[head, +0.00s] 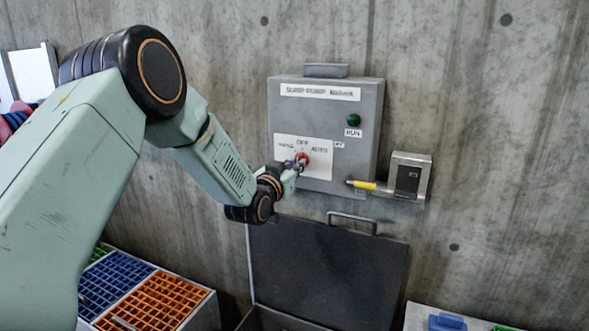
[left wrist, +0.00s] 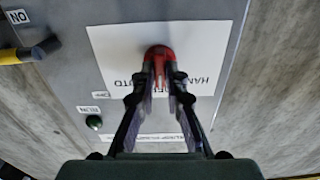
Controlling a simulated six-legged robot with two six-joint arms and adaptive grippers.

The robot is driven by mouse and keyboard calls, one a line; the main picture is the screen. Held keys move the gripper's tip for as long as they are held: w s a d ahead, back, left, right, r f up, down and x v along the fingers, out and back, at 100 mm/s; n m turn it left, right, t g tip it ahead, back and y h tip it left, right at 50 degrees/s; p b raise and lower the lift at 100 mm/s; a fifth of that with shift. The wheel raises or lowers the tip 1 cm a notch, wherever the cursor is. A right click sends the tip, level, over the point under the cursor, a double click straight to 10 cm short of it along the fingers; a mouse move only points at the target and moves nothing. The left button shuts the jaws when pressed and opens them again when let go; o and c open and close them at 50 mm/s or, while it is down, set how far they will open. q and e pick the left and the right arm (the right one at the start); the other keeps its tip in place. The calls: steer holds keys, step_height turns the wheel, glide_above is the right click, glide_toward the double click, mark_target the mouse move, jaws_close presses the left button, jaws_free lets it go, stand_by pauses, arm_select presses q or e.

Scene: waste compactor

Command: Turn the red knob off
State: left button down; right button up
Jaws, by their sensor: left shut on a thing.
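The red knob (head: 303,158) sits on a white label with HAND, OFF and AUTO on the grey control box (head: 363,110) on the wall. My left gripper (head: 296,165) is at the knob, its fingers closed on it. In the left wrist view the red knob (left wrist: 159,53) shows between and beyond the fingertips of my left gripper (left wrist: 160,75). The fingers hide part of the knob and of the label, so which way the knob points cannot be told. My right gripper is not in view.
A green RUN light (head: 354,121) is on the box. Below are an open dark lid (head: 330,265) and blue and orange grid bins (head: 150,303). Bare concrete wall surrounds the box.

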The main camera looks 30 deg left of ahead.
arm_select(q)
steer(key=shift+r, duration=0.3)
steer(key=c, duration=1.7)
jaws_free()
steer(key=shift+w, duration=0.1)
steer(key=shift+c, duration=0.2)
steer(key=o, duration=0.4)
steer(key=shift+w+f, duration=0.1)
steer(key=shift+f, duration=0.15)
steer(key=shift+c, duration=0.2)
steer(key=shift+s, duration=0.2)
steer(key=s, duration=1.2)
steer(key=shift+d, duration=0.3)
steer(key=shift+w, duration=0.1)
